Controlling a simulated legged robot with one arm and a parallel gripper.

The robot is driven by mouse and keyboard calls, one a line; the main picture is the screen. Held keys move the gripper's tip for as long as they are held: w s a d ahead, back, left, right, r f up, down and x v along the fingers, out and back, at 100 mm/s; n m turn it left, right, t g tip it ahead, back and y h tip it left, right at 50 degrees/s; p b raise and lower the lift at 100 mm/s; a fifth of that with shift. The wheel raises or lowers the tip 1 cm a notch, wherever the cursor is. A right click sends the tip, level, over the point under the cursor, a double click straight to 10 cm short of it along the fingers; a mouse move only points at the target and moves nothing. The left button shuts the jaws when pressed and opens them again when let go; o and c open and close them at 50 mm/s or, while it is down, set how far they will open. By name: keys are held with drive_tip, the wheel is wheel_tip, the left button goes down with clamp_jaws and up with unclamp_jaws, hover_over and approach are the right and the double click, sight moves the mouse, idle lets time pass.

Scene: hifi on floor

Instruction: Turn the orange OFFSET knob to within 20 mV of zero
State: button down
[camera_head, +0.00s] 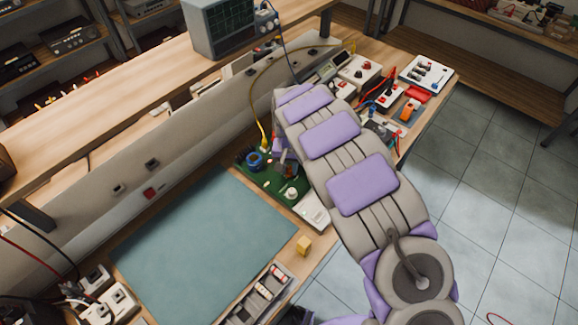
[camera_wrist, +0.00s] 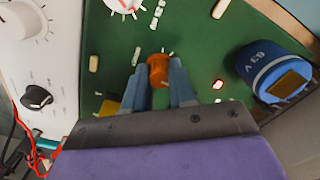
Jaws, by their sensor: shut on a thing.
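The orange OFFSET knob (camera_wrist: 158,66) stands on a green circuit board (camera_wrist: 204,40) in the wrist view. My gripper (camera_wrist: 160,76) has its two blue-grey fingers on either side of the knob and is shut on it. Tick marks show on the board around the knob. In the head view the green board (camera_head: 296,184) lies on the bench beyond the teal mat, and my arm hides the gripper's tips and most of the knob. No offset reading is legible.
A blue round part (camera_wrist: 262,66) stands close to the right of my gripper. A white panel with a black knob (camera_wrist: 36,97) is at the left. In the head view, a teal mat (camera_head: 205,245) is clear, and a yellow cable (camera_head: 252,92) arches to the board.

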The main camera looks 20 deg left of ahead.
sight(289, 167)
drive_tip(key=shift+r+p, duration=0.1)
drive_tip(key=shift+p, duration=0.25)
drive_tip(key=n+p, duration=0.3)
drive_tip(key=shift+r, duration=0.15)
drive_tip(key=n+p, duration=0.3)
drive_tip(key=p, duration=0.1)
drive_tip(key=shift+n, duration=0.3)
drive_tip(key=shift+f+p, duration=0.2)
drive_tip(key=shift+p, duration=0.15)
drive_tip(key=c, duration=0.9)
unclamp_jaws()
wheel_tip(289, 167, up, 17)
drive_tip(key=shift+a+r+p, duration=0.1)
drive_tip(key=shift+p, duration=0.75)
